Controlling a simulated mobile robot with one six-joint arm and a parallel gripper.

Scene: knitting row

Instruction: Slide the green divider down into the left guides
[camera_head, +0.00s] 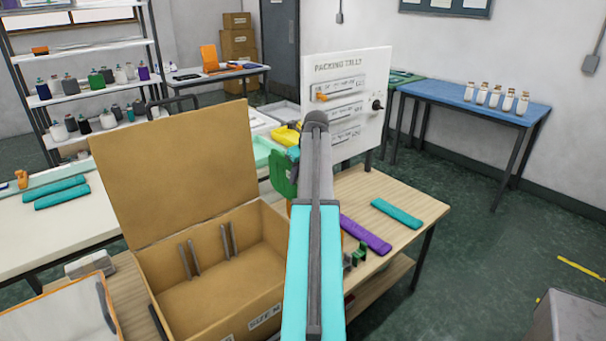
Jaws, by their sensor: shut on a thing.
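The green divider (281,178) is upright beside my arm, above the right rim of the open cardboard box (165,301). My gripper (292,156) is shut on it; the fingers are mostly hidden behind my arm and the divider. The left guides (190,259) are a pair of thin grey upright strips on the inner back wall of the box. A second pair, the right guides (229,240), stands to their right. Nothing shows between either pair. The divider is apart from the left guides, up and to their right.
The box lid (176,172) stands raised at the back. The wooden table (408,229) holds a purple strip (365,234), a teal strip (396,212) and small green and grey parts (356,256). A white tally board (347,92) stands behind my arm.

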